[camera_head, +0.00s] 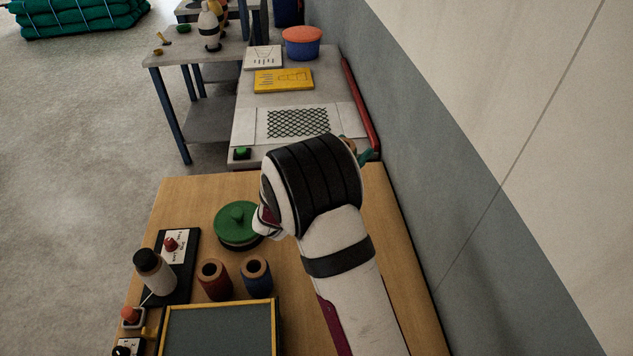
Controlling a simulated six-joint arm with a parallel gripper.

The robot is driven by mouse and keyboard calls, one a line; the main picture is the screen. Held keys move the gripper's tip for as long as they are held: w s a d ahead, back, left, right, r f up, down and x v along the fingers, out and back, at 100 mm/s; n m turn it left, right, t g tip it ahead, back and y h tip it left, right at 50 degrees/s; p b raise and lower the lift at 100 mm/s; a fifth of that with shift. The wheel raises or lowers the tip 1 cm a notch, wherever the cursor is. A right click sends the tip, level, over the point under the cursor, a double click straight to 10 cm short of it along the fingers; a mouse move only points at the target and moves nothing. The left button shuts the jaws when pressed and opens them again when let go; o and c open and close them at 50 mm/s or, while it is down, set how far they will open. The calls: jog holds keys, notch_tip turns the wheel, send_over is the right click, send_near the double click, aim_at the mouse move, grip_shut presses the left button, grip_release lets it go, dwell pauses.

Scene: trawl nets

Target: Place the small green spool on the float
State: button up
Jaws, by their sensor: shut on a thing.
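My gripper's fingers do not show; my own forearm and black-banded joint cover that area. A small teal-green piece (367,157) with a brown part beside it peeks out to the right of that joint. It may be the small green spool, but too little shows to be sure, and I cannot see what touches it. A round green thing with a knob on top (235,228) sits on the near wooden table, left of my joint and partly covered by it. A round orange-and-blue thing (302,44) stands on the far bench. I cannot tell which is the float.
A red spool (214,280) and a blue spool (256,277) stand upright on the wooden table (185,200), behind a yellow-framed dark board (220,330). A white bottle (154,272) stands at left. The wall borders the right side. Beyond is a grey bench with a netting sheet (298,123).

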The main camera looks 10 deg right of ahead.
jog(key=shift+w+a+f, duration=0.5)
jog(key=shift+a+f, duration=0.45)
jog(key=shift+f, duration=0.4)
jog(key=shift+w+a+f, duration=0.55)
jog(key=shift+a+f, duration=0.45)
jog(key=shift+f, duration=0.35)
jog(key=shift+w+a+f, duration=0.5)
jog(key=shift+a+f, duration=0.45)
jog(key=shift+f, duration=0.4)
jog(key=shift+f, duration=0.1)
jog(key=o, duration=1.4)
jog(key=shift+s+a, duration=0.15)
jog(key=v, duration=1.1)
jog(key=shift+s+a, duration=0.2)
jog(key=shift+r, duration=0.25)
